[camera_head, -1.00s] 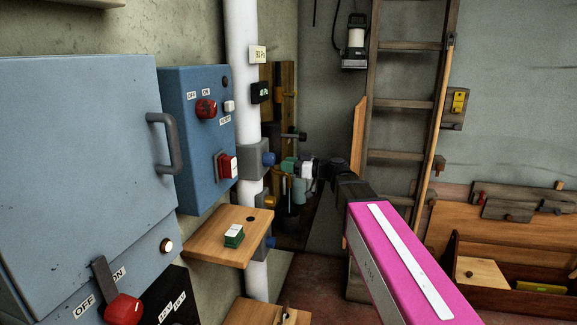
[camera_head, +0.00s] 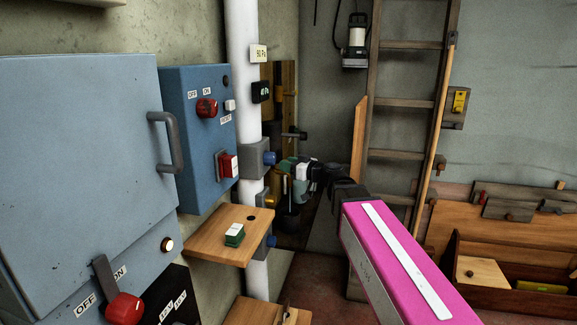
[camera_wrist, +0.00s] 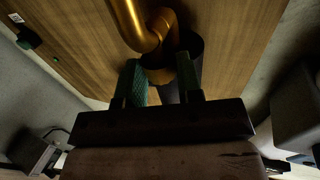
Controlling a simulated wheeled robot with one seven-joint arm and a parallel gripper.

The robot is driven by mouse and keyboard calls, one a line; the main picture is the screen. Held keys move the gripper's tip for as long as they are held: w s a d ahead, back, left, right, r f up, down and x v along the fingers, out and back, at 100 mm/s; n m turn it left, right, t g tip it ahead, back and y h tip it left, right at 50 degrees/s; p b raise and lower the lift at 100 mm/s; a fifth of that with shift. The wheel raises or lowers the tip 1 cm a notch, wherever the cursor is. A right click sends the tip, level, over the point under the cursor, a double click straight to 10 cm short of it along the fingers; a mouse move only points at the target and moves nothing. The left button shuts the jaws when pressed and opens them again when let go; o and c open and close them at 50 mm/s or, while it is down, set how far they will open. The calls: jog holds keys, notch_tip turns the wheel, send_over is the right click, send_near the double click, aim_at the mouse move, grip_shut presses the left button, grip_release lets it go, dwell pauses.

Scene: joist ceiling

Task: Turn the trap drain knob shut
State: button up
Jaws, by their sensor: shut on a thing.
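A brass pipe (camera_wrist: 148,25) with a curved trap runs down a wooden panel in the wrist view. At its lower bend, a dark brass part, the trap drain knob (camera_wrist: 160,75), sits between the green fingers of my gripper (camera_wrist: 160,82). My gripper is shut on this knob, and the fingers and wrist hide most of it. In the head view my gripper (camera_head: 285,168) reaches in behind the white pipe, and a bit of brass (camera_head: 271,199) shows just below it. The knob itself cannot be made out there.
A dark cylinder (camera_wrist: 196,55) stands close behind the trap. The white pipe (camera_head: 243,70) with blue-knobbed fittings, a blue switch box (camera_head: 190,150) and a wooden shelf (camera_head: 205,243) are left of my arm. A ladder (camera_head: 400,104) and a wooden crate (camera_head: 500,245) are to the right.

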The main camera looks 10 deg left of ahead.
jog(key=o, duration=0.9)
jog(key=shift+o, duration=0.2)
jog(key=v, duration=1)
jog(key=shift+s+d, duration=0.2)
jog(key=shift+d, duration=0.15)
